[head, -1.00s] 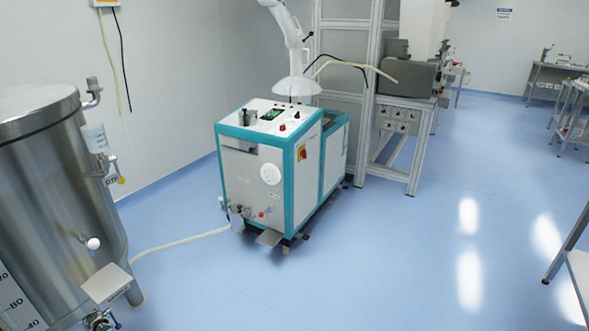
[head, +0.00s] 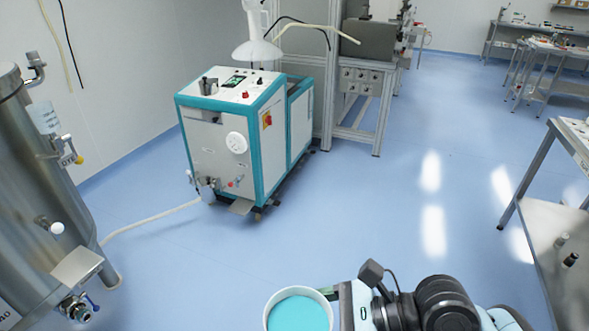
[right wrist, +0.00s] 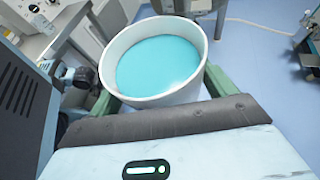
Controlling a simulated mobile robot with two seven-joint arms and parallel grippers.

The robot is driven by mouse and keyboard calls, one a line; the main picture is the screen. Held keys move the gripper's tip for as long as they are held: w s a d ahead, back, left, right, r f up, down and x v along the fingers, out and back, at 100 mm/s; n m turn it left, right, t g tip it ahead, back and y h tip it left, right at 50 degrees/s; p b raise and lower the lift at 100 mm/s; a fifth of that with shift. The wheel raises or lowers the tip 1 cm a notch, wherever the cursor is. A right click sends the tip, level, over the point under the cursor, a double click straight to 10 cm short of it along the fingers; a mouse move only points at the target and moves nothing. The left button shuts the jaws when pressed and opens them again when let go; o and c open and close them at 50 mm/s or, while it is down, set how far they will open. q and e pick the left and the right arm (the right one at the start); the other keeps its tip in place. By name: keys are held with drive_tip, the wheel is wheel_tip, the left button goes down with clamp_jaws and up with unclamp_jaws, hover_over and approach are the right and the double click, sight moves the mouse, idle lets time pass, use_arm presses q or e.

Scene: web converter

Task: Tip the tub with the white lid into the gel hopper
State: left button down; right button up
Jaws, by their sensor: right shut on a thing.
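A white tub (head: 272,301) with its top open and turquoise gel inside is at the bottom of the head view. It fills the upper middle of the right wrist view (right wrist: 178,96), close to upright. No white lid shows on it. My right gripper (head: 338,300) is shut on the tub, with its green fingers (right wrist: 160,92) on either side of the wall. The tub is held above the floor. I cannot tell which part is the gel hopper. My left gripper is out of view.
A tall steel tank (head: 50,190) stands at the left, with a pale hose (head: 150,219) running along the floor to the machine. A steel table (head: 548,215) is at the right edge. Blue floor (head: 370,215) lies open between the machine and that table.

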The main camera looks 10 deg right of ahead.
sight(318, 300)
drive_tip(key=w, duration=0.1)
drive_tip(key=w+d+r+m+t, duration=0.1)
drive_tip(key=w+m+t, duration=0.1)
drive_tip(key=shift+w+d+r+h, duration=0.35)
drive_tip(key=shift+r+h, duration=0.05)
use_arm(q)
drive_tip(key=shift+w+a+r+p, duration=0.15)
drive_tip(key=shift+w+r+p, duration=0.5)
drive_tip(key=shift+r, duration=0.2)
use_arm(e)
drive_tip(key=w+d+f+m+t+h, duration=0.2)
drive_tip(key=d+f+m+t+h, duration=0.1)
drive_tip(key=d, duration=0.4)
drive_tip(key=w+d+f+m+t+h, duration=0.2)
drive_tip(key=d+f+m+t+h, duration=0.1)
drive_tip(key=d, duration=0.4)
drive_tip(key=shift+d+f+m+t, duration=0.2)
drive_tip(key=shift+m+t, duration=0.4)
drive_tip(key=shift+m, duration=0.4)
drive_tip(key=shift+w+d, duration=0.1)
